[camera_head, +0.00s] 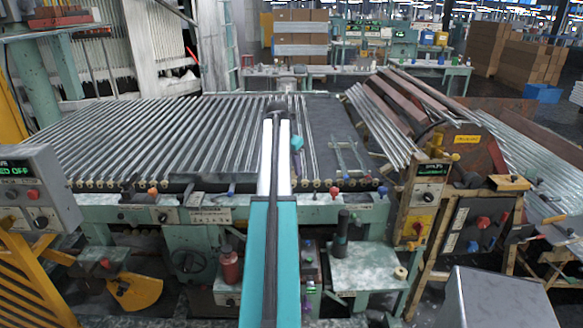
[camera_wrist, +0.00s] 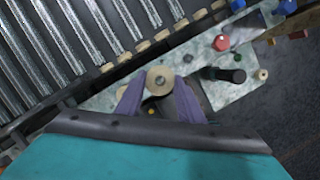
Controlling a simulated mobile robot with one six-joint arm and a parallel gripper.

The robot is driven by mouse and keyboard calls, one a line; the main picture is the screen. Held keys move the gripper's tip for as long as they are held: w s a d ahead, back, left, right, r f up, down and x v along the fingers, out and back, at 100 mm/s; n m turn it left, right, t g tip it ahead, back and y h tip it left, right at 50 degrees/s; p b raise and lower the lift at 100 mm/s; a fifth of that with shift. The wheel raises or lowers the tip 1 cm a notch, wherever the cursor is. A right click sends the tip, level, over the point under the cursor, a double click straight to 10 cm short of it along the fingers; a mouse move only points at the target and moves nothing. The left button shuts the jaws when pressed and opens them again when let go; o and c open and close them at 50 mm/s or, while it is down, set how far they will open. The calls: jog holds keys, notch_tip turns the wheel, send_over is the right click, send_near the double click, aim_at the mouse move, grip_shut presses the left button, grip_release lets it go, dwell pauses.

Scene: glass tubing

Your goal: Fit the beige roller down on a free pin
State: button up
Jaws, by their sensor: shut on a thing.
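In the wrist view, my gripper (camera_wrist: 158,98) has its two purple fingers shut on a beige roller (camera_wrist: 160,78), whose round face with a dark centre hole points to the camera. It hangs above the front edge of the tube bed. A row of fitted beige rollers (camera_wrist: 143,46) runs along that edge, up and left of the held one. My arm hides the row's middle there. I cannot make out a bare pin or the held roller in the head view.
Another beige roller (camera_head: 400,272) lies on the green side shelf (camera_head: 362,272), near a black cylinder (camera_head: 342,230). Red and blue knobs (camera_head: 382,190) stand along the front rail. Glass tubes (camera_head: 180,135) cover the bed. Control boxes (camera_head: 432,185) stand to the right.

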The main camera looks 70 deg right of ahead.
jog(key=shift+r, duration=0.1)
jog(key=shift+f+b, duration=0.55)
jog(key=shift+f, duration=2.45)
jog(key=shift+p, duration=0.9)
jog(key=shift+f+b, duration=0.6)
jog(key=shift+f, duration=1.75)
dwell(1.1)
jog(key=o, duration=1.1)
jog(key=shift+o, duration=0.2)
